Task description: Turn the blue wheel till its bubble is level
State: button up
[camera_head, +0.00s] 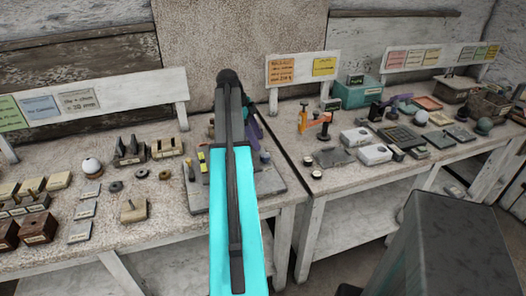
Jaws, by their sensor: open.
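A grey board (277,187) lies on the left table, largely covered by my arm. Small yellow pieces (202,161) stand at its left side. A small dull blue piece (265,157) shows just right of my arm; it is too small to tell whether it is the blue wheel. No bubble can be made out. A purple part (254,133) shows behind my arm, and I cannot tell what it belongs to. My cyan and dark arm rises through the middle of the view. My gripper's fingers do not show.
The left table (165,225) holds several small blocks, a white ball (92,168) and dark rings (140,173). The right table (335,190) holds a teal box (357,94), an orange stand (318,122) and trays. Signboards stand behind both. A narrow gap separates the tables.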

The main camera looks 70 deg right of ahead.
aim_at(265, 155)
jog(key=shift+p+x, duration=0.65)
jog(key=shift+x, duration=2.9)
jog(key=c, duration=1)
jog(key=shift+a, duration=0.2)
jog(key=shift+c, duration=0.2)
